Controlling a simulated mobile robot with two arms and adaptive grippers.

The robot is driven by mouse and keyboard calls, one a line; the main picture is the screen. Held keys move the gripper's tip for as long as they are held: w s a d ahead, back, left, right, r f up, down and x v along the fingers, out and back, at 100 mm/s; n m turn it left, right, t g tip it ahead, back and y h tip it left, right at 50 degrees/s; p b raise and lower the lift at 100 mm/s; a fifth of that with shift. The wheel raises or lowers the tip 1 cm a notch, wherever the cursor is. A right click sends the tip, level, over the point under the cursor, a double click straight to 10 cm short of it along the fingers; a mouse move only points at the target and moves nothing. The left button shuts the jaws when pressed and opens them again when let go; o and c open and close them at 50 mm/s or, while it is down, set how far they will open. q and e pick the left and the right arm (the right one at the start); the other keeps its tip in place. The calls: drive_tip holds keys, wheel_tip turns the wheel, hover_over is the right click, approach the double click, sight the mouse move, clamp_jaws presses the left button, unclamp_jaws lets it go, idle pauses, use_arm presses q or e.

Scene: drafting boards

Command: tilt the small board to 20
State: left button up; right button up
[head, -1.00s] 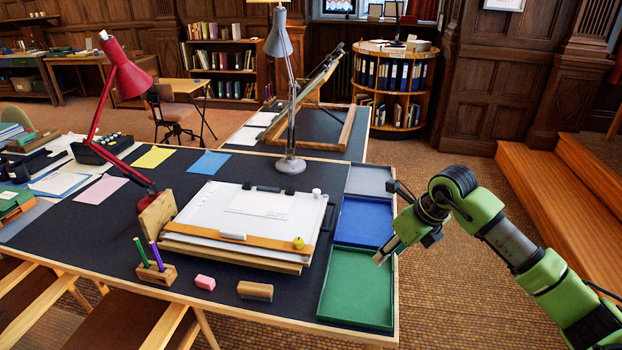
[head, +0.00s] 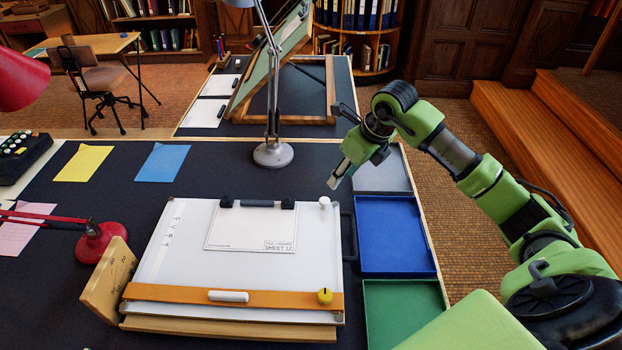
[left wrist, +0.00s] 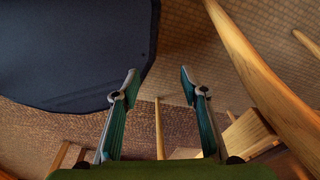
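The small board (head: 180,262) is a white drafting board on the dark desk, lying nearly flat on a wooden base. It carries a clipped sheet (head: 235,232), an orange straightedge (head: 170,294) with a white grip, a yellow knob (head: 324,296) and a white knob (head: 324,202). A wooden plate with scale marks (head: 108,280) stands at its left side. A dark handle (head: 350,236) is at its right edge. My right gripper (head: 335,184) hangs above the desk near the board's far right corner, empty; its finger gap is unclear. My left gripper (left wrist: 158,80) is open and empty, only in the left wrist view.
Blue (head: 396,252), green (head: 375,338) and grey (head: 380,182) trays line the desk's right side. A grey lamp (head: 272,154) stands behind the board, a red lamp (head: 98,243) at left. A larger tilted board (head: 262,72) stands behind. Wooden legs show in the left wrist view.

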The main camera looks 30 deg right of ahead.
sight(325, 200)
drive_tip(key=p+x, duration=0.2)
drive_tip(key=x, duration=0.9)
drive_tip(key=shift+w+a+f, duration=0.15)
drive_tip(key=shift+w+f, duration=0.15)
drive_tip(key=shift+f, duration=0.05)
drive_tip(key=shift+w+f, duration=0.2)
drive_tip(key=shift+f, duration=0.55)
use_arm(q)
drive_tip(key=shift+s+a+r, duration=0.1)
drive_tip(key=shift+s+r, duration=1.1)
use_arm(e)
drive_tip(key=shift+w, duration=0.1)
use_arm(q)
drive_tip(key=shift+s, duration=0.1)
